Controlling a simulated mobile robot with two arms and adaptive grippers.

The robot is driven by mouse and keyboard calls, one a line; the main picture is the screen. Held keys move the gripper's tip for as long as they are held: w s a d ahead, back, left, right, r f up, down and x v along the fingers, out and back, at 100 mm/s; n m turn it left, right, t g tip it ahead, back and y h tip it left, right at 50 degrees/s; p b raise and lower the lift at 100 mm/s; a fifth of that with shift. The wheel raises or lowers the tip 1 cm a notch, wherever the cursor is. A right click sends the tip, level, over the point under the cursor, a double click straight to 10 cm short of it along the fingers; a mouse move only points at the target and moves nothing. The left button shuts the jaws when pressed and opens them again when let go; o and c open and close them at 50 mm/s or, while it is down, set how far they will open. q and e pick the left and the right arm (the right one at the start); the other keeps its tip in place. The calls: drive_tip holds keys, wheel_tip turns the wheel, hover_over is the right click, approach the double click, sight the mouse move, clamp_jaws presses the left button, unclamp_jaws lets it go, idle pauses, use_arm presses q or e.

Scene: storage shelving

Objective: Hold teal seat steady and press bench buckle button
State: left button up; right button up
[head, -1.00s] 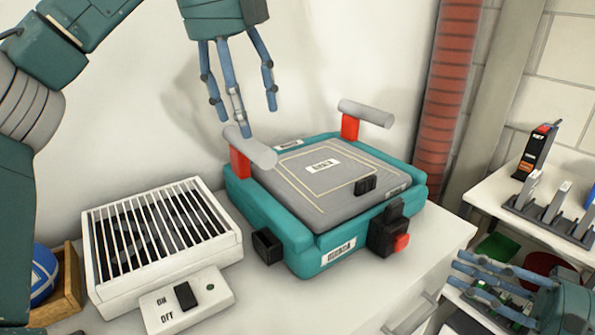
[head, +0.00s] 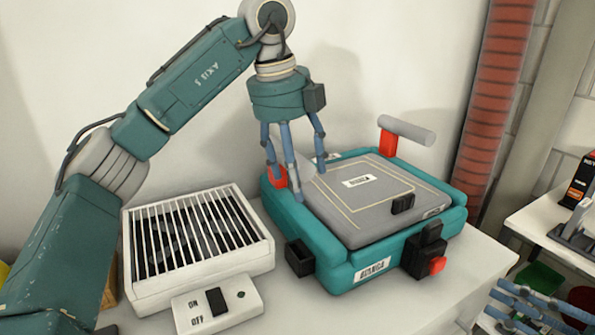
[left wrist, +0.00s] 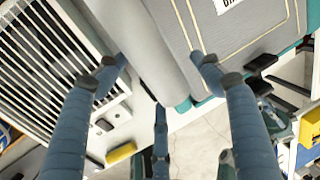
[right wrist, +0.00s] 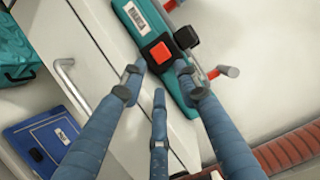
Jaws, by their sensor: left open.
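The teal seat (head: 318,250) with its grey pad (head: 350,212) sits on the white counter. Its black buckle (head: 424,256) with a red button (head: 437,265) is on the front right; the button also shows in the right wrist view (right wrist: 162,52). My left gripper (head: 297,184) is open, pointing down at the seat's left handle (head: 277,177). The handle's grey roll lies between its fingers in the left wrist view (left wrist: 153,45); I cannot tell whether they touch it. My right gripper (head: 508,298) is open and empty, low at the right, apart from the buckle.
A white slatted box (head: 200,245) stands close left of the seat, with an ON/OFF switch panel (head: 217,304) before it. The right handle (head: 405,131) stands free. A red ribbed column (head: 492,110) rises behind. A second shelf (head: 545,225) is at right.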

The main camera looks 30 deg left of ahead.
use_arm(q)
clamp_jaws()
use_arm(e)
clamp_jaws()
drive_tip(key=s+d+m+t+h, duration=0.2)
drive_tip(key=s+t+h, duration=0.1)
drive_tip(key=s+t, duration=0.2)
drive_tip(key=shift+s+d+f+m+t, duration=0.15)
drive_tip(key=shift+s+f+m+t, duration=0.2)
drive_tip(key=shift+s, duration=0.45)
